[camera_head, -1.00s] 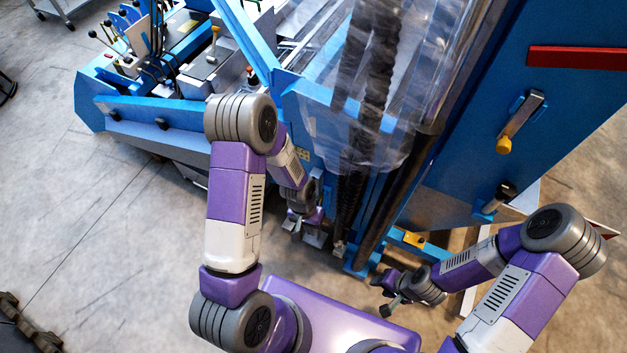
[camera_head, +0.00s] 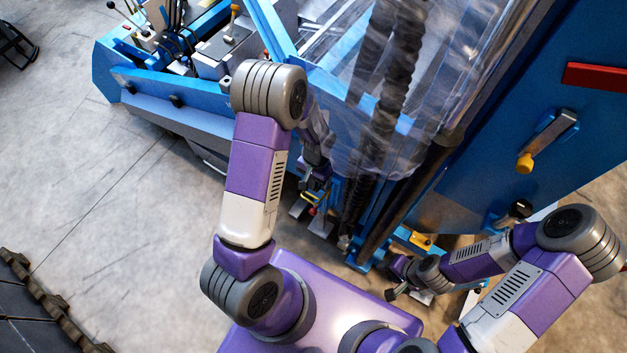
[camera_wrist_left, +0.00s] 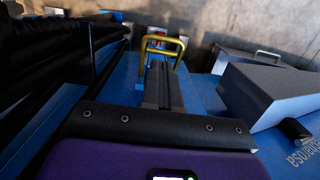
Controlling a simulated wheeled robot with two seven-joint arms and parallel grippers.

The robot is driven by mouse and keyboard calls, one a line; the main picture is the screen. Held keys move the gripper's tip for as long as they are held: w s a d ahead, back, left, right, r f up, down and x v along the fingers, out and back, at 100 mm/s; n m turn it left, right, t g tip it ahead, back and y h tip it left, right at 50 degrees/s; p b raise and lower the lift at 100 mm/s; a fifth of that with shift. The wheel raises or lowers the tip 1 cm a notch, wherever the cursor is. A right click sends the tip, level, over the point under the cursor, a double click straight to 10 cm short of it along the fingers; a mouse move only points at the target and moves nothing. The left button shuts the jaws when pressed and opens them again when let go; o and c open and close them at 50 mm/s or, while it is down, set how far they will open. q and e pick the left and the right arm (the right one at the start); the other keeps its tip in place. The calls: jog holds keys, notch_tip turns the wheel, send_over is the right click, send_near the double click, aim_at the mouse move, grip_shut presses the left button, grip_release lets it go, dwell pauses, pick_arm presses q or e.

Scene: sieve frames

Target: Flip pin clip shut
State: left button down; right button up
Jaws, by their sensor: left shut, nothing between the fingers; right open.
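A yellow wire loop (camera_wrist_left: 163,42), which looks like the pin clip, stands up beyond my fingertips in the left wrist view. Small red and blue parts show inside it. In the head view it is a tiny yellow mark (camera_head: 307,197) close to my left gripper (camera_head: 314,186), low beside the blue machine. My left gripper is shut and empty; its dark fingers (camera_wrist_left: 160,80) point toward the loop. I cannot tell whether they touch it. My right gripper (camera_head: 393,279) is open and empty, low at the right of the machine's foot.
The blue machine (camera_head: 190,110) fills the back, with a clear plastic guard (camera_head: 400,140) and black hoses close to my left arm. A grey box (camera_wrist_left: 270,92) is at the right in the left wrist view. Grey floor (camera_head: 110,210) is free at the left.

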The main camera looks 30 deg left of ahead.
aim_at(314, 197)
pick_arm(q)
notch_tip(314, 197, down, 6)
jog(key=b, duration=0.1)
jog(key=shift+s+f, duration=0.2)
jog(key=shift+s, duration=0.1)
jog(key=shift+s+f+b, duration=0.1)
jog(key=shift+b, duration=0.25)
